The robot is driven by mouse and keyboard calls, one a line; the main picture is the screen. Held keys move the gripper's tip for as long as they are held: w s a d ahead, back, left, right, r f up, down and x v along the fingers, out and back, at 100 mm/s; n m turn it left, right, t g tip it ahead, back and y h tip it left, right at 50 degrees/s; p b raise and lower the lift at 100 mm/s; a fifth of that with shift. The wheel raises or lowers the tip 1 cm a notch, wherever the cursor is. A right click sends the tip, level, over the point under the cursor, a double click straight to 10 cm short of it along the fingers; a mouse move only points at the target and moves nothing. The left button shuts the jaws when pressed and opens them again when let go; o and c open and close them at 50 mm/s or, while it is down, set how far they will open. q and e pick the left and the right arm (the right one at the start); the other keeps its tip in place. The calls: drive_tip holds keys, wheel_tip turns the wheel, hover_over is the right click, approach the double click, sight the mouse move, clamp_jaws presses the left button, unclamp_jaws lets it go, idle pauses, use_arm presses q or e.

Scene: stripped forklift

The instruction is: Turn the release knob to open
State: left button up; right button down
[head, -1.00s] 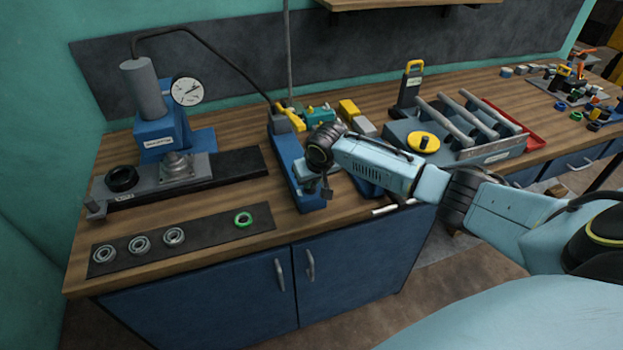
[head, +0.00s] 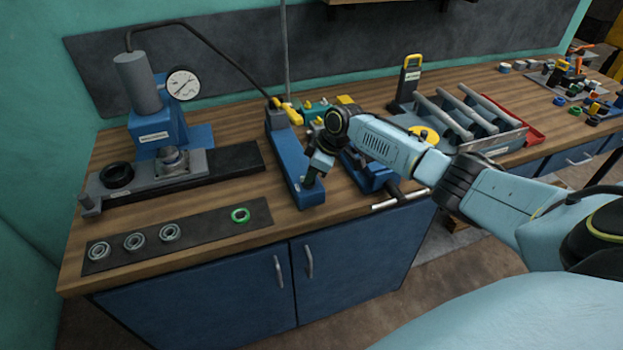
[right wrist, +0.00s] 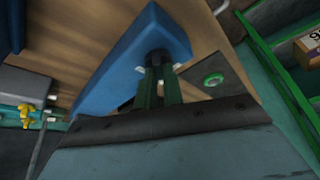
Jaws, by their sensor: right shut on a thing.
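The blue hand pump (head: 284,158) lies on the bench with its near end toward me; in the right wrist view its blue body (right wrist: 130,62) fills the upper middle. A dark round release knob (right wrist: 158,58) sits on that near end. My right gripper (head: 312,182) reaches down onto the near end, and in the right wrist view its fingers (right wrist: 158,75) are shut on the knob. In the head view the gripper covers the knob, so its turn position cannot be told. My left gripper is not in view.
The press with its gauge (head: 183,84) stands at the left. A dark mat (head: 195,233) with several rings lies along the front edge. A blue vise (head: 372,177) stands just right of the pump, close to my arm. A grey rack (head: 500,138) is farther right.

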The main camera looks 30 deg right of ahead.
drive_tip(key=n+b, duration=0.1)
drive_tip(key=n+g+b, duration=0.1)
drive_tip(key=n+b, duration=0.1)
drive_tip(key=shift+w+d+f+n+y, duration=0.1)
drive_tip(key=shift+w+f+n+y, duration=0.1)
drive_tip(key=shift+n+y, duration=0.15)
drive_tip(key=shift+r+n+g+y+b, duration=0.2)
drive_tip(key=shift+n+g+b, duration=0.5)
drive_tip(key=shift+n+b, duration=0.8)
drive_tip(key=c, duration=1.5)
unclamp_jaws()
drive_tip(key=v, duration=1.3)
drive_tip(key=shift+d+r, duration=0.15)
drive_tip(key=shift+r, duration=0.05)
